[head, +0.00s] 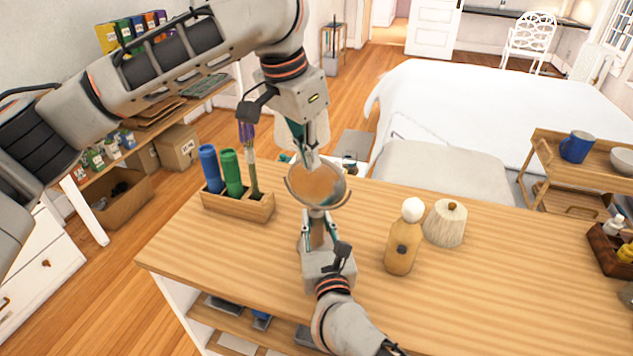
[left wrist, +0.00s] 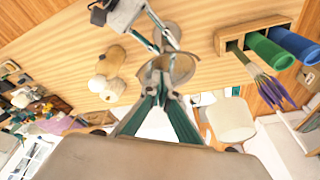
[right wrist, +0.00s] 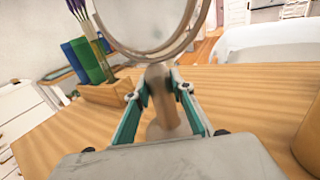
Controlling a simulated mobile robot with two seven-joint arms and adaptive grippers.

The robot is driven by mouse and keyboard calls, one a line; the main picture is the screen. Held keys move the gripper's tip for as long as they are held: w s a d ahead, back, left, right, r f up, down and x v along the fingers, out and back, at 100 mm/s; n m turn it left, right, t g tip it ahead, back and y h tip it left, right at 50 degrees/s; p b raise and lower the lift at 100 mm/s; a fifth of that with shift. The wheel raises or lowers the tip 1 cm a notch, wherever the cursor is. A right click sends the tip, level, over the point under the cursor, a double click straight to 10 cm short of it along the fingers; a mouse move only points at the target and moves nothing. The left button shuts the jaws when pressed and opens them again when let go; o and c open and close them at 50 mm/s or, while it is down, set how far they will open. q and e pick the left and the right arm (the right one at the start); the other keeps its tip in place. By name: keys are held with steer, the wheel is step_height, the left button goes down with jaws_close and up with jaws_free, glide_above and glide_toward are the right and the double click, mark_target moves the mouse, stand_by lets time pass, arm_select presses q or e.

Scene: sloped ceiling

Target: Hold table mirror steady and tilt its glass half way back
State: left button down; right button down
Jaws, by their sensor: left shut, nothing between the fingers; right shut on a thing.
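The table mirror (head: 318,186) stands on the wooden table, a round glass in a ring-shaped frame on a stem. Its glass looks tilted within the frame, but I cannot tell the exact angle. My right gripper (head: 318,213) is shut on the stem (right wrist: 158,85), below the glass. My left gripper (head: 308,162) is shut and empty, its fingertips at the far upper rim of the mirror. I cannot tell whether they touch it. In the left wrist view the mirror (left wrist: 165,68) is just beyond those fingertips.
A dark tray (head: 606,250) is far right. The table (head: 500,300) is clear at front right.

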arm_select(q)
steer(key=shift+s+a+x, duration=0.1)
steer(key=shift+a+x, duration=0.05)
steer(key=shift+x, duration=0.6)
steer(key=shift+s+a+x, duration=0.1)
steer(key=shift+s+x, duration=0.05)
steer(key=shift+x, duration=0.6)
steer(key=shift+w+d, duration=0.15)
steer(key=shift+w, duration=0.25)
arm_select(e)
steer(key=shift+f, duration=0.1)
stand_by(0.4)
arm_select(q)
steer(key=shift+w+d+f, duration=0.15)
steer(key=shift+w+f, duration=0.05)
steer(key=shift+w, duration=0.25)
steer(key=shift+w+d+f, duration=0.15)
steer(key=shift+w+f, duration=0.05)
steer(key=shift+w, duration=0.25)
stand_by(1.3)
steer(key=shift+s+r, duration=0.1)
steer(key=d+v, duration=0.2)
steer(key=v, duration=0.8)
steer(key=shift+s+a+r, duration=0.15)
steer(key=shift+a+r, duration=0.35)
steer(key=shift+r, duration=0.05)
stand_by(0.8)
arm_select(e)
steer(key=c, duration=1.7)
jaws_free()
